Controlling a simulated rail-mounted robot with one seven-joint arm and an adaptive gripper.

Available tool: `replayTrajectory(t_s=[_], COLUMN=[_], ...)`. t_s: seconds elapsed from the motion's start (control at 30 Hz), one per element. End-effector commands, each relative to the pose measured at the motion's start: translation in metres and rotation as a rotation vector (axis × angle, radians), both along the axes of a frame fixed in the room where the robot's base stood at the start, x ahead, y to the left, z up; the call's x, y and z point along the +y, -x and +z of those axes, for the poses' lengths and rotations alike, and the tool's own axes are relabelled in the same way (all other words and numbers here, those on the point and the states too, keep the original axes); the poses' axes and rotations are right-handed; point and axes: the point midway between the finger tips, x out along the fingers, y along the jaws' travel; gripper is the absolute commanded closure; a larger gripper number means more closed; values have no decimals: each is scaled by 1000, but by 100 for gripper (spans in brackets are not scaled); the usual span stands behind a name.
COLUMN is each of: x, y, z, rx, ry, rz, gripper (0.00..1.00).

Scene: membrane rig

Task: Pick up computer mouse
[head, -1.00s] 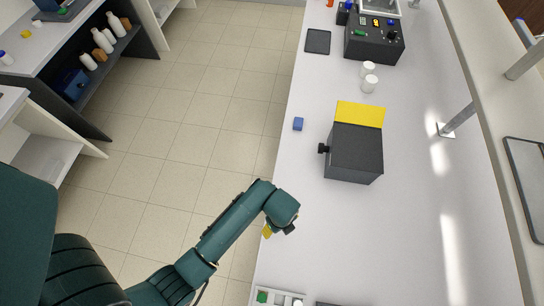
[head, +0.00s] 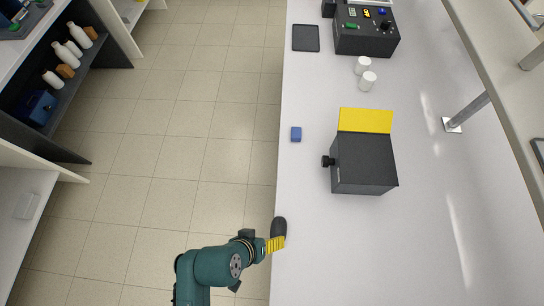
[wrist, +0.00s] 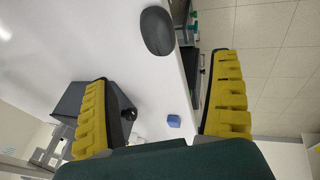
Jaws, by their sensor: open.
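The computer mouse (head: 279,225) is a dark grey, rounded shape on the white bench, close to its left edge in the head view. In the wrist view the mouse (wrist: 157,30) lies near the top middle, beyond the gap between the fingers. My gripper (head: 275,243) is right beside the mouse's near end in the head view, and its yellow finger overlaps it there. In the wrist view my gripper (wrist: 161,72) has its two yellow ribbed fingers wide apart with nothing between them. I cannot tell its height above the bench.
A dark box (head: 364,163) with a yellow flap and black knob stands farther along the bench. A small blue block (head: 296,134) lies near the edge. White containers (head: 367,81), a black tray (head: 306,38) and a control unit (head: 366,30) are farther off. The bench right of the mouse is clear.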

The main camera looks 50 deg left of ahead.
Motion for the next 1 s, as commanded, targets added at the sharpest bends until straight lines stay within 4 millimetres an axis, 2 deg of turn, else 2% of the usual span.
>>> replayTrajectory(t_s=[0.2,0.33,0.57,0.8,1.0], x=[-2,-2,-3,-5,-5], y=[-22,-34,-45,-61,-62], z=[-49,-75,-98,-134,-137], rx=[2,2,2,2,2], ry=[2,1,0,-2,-1], rz=[-5,-4,-2,-2,-1], gripper=[8,8,8,8,8])
